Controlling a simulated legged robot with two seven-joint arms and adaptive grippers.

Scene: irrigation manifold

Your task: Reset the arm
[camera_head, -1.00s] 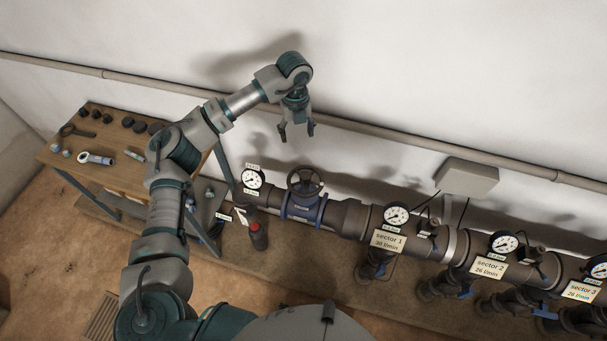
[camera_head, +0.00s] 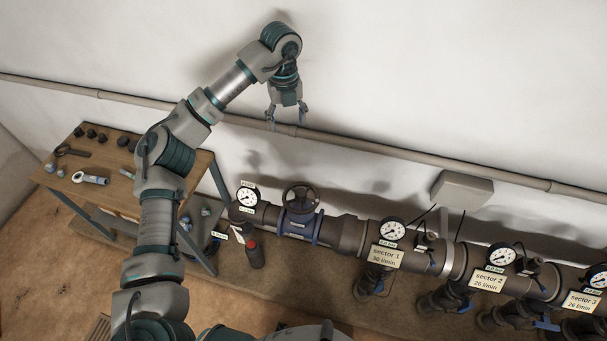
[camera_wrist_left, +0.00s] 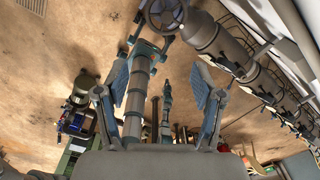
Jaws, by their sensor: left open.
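My left gripper (camera_head: 287,118) is open and empty in the head view. It hangs high in front of the white wall, above the pipe manifold. In the left wrist view my left gripper (camera_wrist_left: 162,95) shows its two fingers spread apart with nothing held between them. My left arm (camera_head: 205,105) rises from the bottom left and bends over at the top. My right gripper is not in the head view.
The manifold has a blue valve with a handwheel (camera_head: 300,198), several gauges and a sector 1 sign (camera_head: 385,257). A wooden workbench (camera_head: 120,190) with tools stands at left. A wall pipe (camera_head: 345,144) runs behind my gripper. A grey box (camera_head: 462,188) is on the wall.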

